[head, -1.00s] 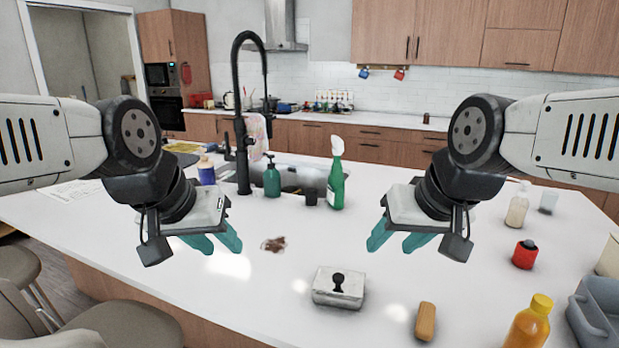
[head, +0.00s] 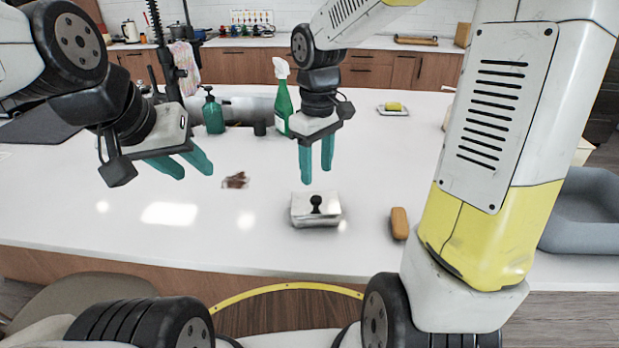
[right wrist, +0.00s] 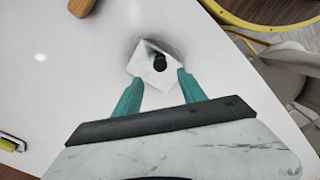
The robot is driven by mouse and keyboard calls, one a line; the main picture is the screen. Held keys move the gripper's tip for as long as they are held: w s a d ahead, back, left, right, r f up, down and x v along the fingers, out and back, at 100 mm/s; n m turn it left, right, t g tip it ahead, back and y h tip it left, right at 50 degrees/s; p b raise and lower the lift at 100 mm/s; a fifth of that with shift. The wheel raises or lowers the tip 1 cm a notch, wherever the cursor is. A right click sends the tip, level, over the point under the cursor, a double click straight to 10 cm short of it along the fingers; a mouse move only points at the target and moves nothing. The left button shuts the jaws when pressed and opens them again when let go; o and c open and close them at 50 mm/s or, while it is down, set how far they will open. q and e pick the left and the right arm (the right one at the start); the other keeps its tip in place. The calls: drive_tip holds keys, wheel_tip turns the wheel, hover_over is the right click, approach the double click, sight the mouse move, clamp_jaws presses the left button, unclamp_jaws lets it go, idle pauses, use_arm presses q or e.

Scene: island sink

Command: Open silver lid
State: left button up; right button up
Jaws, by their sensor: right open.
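The silver lid (head: 301,205) sits closed on a small rectangular silver box (head: 318,223) on the white counter. A round black knob (head: 316,204) stands up from its middle. My right gripper (head: 316,176) is open and empty, pointing down, just above and behind the lid in the head view. In the right wrist view its teal fingers (right wrist: 159,82) appear on either side of the near edge of the lid (right wrist: 146,66), with the black knob (right wrist: 160,63) beyond their tips. My left gripper (head: 190,170) hangs open and empty at the left over the counter.
A brown bar (head: 399,223) lies right of the box, and a brown stain (head: 236,181) is to its left. A green spray bottle (head: 283,104) and a green pump bottle (head: 212,113) stand behind, by the sink. A grey bin (head: 583,222) is at right.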

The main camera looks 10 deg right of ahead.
sight(316, 198)
wheel_tip(316, 198, down, 8)
drive_tip(key=shift+r, duration=0.2)
clamp_jaws()
idle(0.4)
idle(1.1)
